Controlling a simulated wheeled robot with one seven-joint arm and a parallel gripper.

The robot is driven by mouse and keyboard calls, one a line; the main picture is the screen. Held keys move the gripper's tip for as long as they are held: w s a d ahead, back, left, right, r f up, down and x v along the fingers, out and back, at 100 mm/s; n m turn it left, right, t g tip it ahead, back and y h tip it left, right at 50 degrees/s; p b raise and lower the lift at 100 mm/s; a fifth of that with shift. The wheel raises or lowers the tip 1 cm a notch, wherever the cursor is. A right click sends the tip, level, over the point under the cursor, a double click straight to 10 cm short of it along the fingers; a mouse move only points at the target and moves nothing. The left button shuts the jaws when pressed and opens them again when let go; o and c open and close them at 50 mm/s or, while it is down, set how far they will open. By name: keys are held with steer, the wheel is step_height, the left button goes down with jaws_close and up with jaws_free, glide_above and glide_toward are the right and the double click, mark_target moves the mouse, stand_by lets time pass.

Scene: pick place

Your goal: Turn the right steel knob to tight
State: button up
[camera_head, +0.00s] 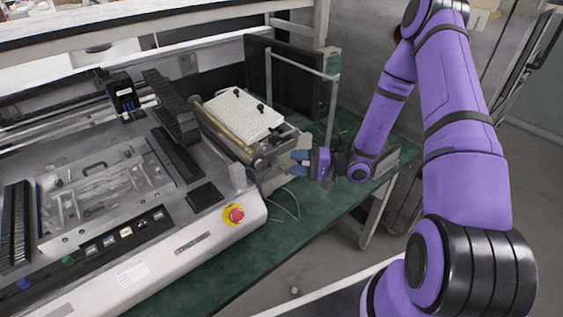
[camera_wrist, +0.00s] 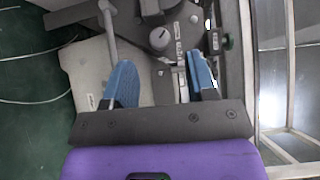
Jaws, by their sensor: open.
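A round grey steel knob (camera_wrist: 159,39) with a small dark mark on its top stands on the machine's end bracket in the wrist view. My gripper (camera_wrist: 160,62) has its two blue fingers spread, one on each side of the line to the knob. The knob lies just beyond the fingertips, and nothing is between them that I can see held. In the head view my gripper (camera_head: 297,161) is at the right end of the machine, pointing left towards it. The knob is too small to make out there.
A grey lever rod (camera_wrist: 108,20) rises beside the left finger. A metal rail (camera_wrist: 243,60) runs to the right. The machine (camera_head: 150,240) has a red emergency button (camera_head: 234,214) at its front corner. Green table (camera_head: 335,195) is clear below my gripper, apart from thin white cables.

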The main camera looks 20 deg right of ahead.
mark_target(278, 162)
steer(key=shift+x, duration=2.4)
steer(key=c, duration=0.9)
